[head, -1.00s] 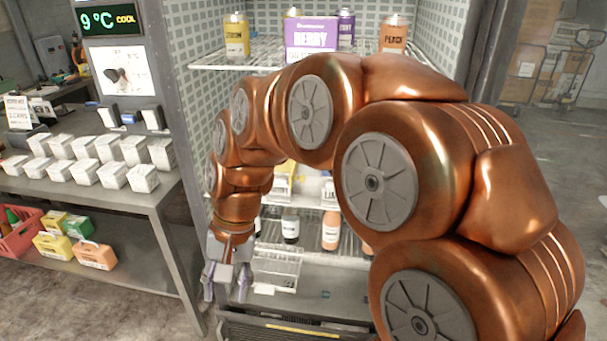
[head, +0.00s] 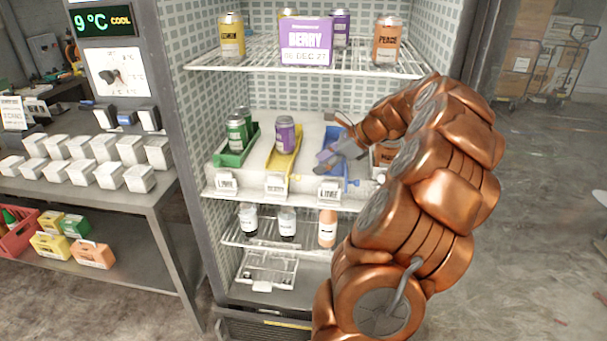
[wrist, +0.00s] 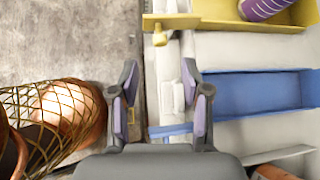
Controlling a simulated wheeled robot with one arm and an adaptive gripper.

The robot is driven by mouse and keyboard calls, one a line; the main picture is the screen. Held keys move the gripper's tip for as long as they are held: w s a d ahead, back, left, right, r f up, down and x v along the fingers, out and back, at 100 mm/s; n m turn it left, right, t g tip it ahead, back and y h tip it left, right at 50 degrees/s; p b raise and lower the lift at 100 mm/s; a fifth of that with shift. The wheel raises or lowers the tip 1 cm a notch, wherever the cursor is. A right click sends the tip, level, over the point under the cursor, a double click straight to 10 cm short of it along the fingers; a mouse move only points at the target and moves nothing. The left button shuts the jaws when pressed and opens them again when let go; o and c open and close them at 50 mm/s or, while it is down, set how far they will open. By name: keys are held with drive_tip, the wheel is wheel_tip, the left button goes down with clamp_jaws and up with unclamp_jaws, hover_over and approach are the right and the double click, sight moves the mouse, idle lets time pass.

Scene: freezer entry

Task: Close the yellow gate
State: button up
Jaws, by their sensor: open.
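The yellow gate (wrist: 172,22) shows in the wrist view as a short yellow bar with a small knob. It points out past the shelf's front edge, in line with one side of the yellow lane (wrist: 225,17), so the lane's mouth looks open. In the head view the yellow lane (head: 291,170) holds a purple can (head: 285,134). My gripper (wrist: 159,82) is open and empty, with its fingers on either side of the shelf's front edge, short of the yellow gate. In the head view my gripper (head: 327,158) is in front of the blue lane.
A green lane (head: 238,150) with green cans is at left. White label holders (head: 277,184) line the shelf front. A wire shelf (head: 300,62) with cans hangs above.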

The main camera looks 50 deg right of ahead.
sight(300, 177)
drive_tip(key=p+x, duration=0.2)
drive_tip(key=x, duration=0.5)
drive_tip(key=shift+w+a+f, duration=0.1)
drive_tip(key=shift+w+f, duration=0.1)
drive_tip(key=shift+f, duration=0.05)
drive_tip(key=shift+c, duration=0.2)
clamp_jaws()
idle(0.4)
